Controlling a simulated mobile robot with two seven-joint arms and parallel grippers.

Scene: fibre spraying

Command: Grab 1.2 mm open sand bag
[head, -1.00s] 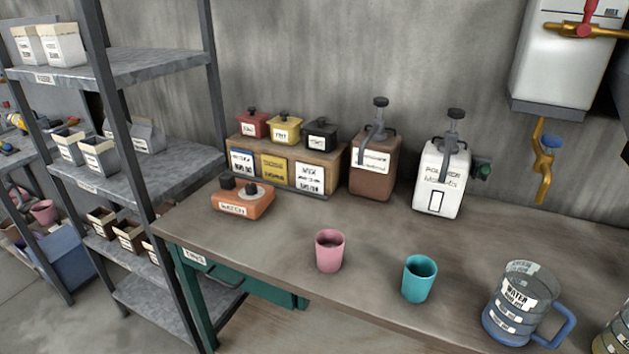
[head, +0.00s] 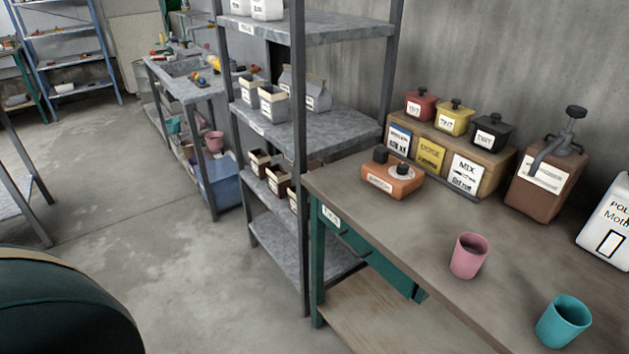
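Bags stand on the grey metal shelf unit (head: 345,124); their labels are too small to read, so I cannot tell which is the 1.2 mm sand bag. On the middle shelf, two open-topped grey bags with pale labels (head: 272,103) stand at the left front, and closed-topped grey bags (head: 317,94) stand just behind. On the lower shelf are several open brown bags (head: 278,181), partly hidden by the shelf post. White bags (head: 266,9) on the top shelf are cut off by the picture's edge. Neither gripper is in view.
A workbench (head: 400,221) at right holds a pink cup (head: 469,256), a teal cup (head: 564,321), an orange scale-like device (head: 392,180) and dispensers. A tool table (head: 188,88) stands behind the shelf. The concrete floor (head: 160,215) left of the shelf is open.

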